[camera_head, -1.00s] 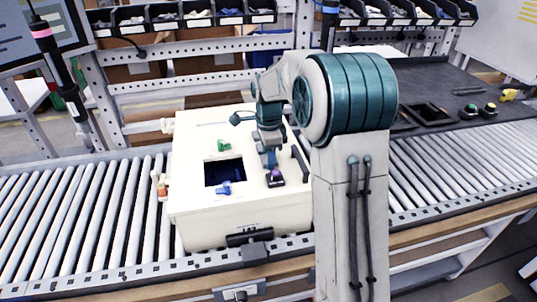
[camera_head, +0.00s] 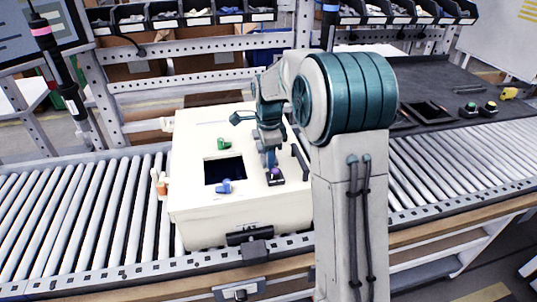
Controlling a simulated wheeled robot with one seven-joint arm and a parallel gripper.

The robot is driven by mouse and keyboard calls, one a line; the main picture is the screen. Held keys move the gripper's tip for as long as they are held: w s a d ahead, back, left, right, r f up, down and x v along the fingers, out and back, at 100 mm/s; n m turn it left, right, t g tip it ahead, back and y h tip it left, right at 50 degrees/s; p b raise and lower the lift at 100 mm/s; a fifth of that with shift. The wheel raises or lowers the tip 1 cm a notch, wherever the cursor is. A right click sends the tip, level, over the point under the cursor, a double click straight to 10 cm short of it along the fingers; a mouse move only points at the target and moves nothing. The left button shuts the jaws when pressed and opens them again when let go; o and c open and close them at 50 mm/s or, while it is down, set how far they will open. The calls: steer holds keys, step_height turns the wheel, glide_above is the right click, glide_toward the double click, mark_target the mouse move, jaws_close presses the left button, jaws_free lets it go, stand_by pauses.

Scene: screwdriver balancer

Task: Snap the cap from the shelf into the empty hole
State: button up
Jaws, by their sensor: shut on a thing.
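A large cream-white box (camera_head: 200,225) sits on the roller conveyor. Its top has a dark square opening (camera_head: 211,179), a green piece (camera_head: 224,143) behind it and a blue piece (camera_head: 224,187) at its front edge. My gripper (camera_head: 274,168) points down over the right part of the box top. It is shut on a small purple piece (camera_head: 275,172), which I take to be the cap. The purple piece is at or just above a small dark block (camera_head: 277,182) on the box top. Whether they touch, and the hole under it, cannot be made out.
A dark handle (camera_head: 300,162) stands on the box top, right of my gripper. Another dark handle (camera_head: 248,236) is on the box front. Orange-and-white parts (camera_head: 160,186) are beside the box's left side. Rollers (camera_head: 80,215) are bare at left. Shelf bins (camera_head: 200,18) line the back.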

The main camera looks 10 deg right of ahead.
steer(key=shift+f, duration=0.2)
stand_by(0.4)
steer(key=o, duration=1.2)
step_height(320, 180, up, 14)
steer(key=shift+f, duration=0.1)
steer(key=s+f+n+t, duration=0.1)
steer(key=s+f+n, duration=0.1)
steer(key=s+n, duration=0.3)
steer(key=s+f+n+t, duration=0.1)
steer(key=s+f+n, duration=0.2)
steer(key=s, duration=1)
steer(key=s+f+n, duration=0.2)
steer(key=s+n, duration=0.7)
steer(key=shift+s+f+t, duration=0.1)
steer(key=shift+f+t, duration=0.3)
